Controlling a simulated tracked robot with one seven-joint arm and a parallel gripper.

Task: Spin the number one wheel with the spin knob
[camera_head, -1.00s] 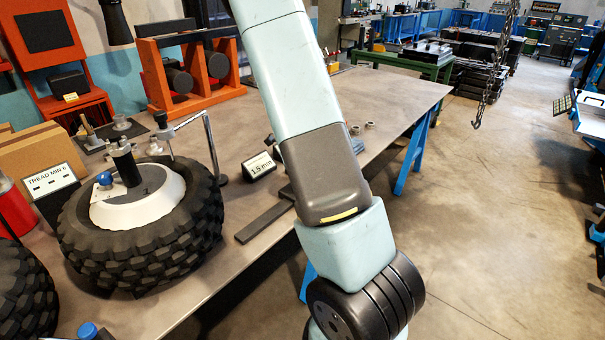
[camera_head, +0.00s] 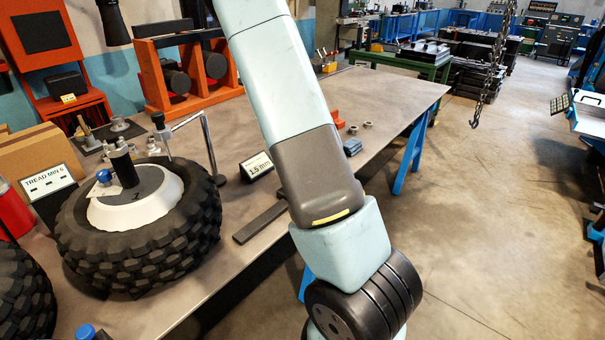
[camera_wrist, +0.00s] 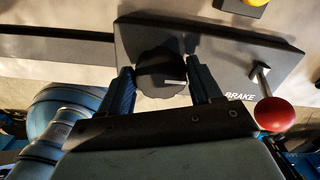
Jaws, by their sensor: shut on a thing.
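In the wrist view my gripper (camera_wrist: 163,91) has its two blue fingers on either side of a dark round knob (camera_wrist: 160,70) with a white pointer mark, closed on it. The knob sits on a dark panel (camera_wrist: 215,48) marked BRAKE, beside a lever with a red ball (camera_wrist: 273,114). In the head view my arm hides the gripper, knob and panel. The number one wheel (camera_head: 130,250) lies flat on the bench at left, a black knobbly tyre with a white hub marked 1. A blue ball knob (camera_head: 104,177) stands by its hub.
A 1.5 mm sign (camera_head: 257,166) and a dark flat bar (camera_head: 262,222) lie right of the wheel. A TREAD MIN 6 sign (camera_head: 48,181), a second tyre (camera_head: 22,295) and an orange rack (camera_head: 190,70) are around it. A yellow object (camera_wrist: 257,2) is above the panel.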

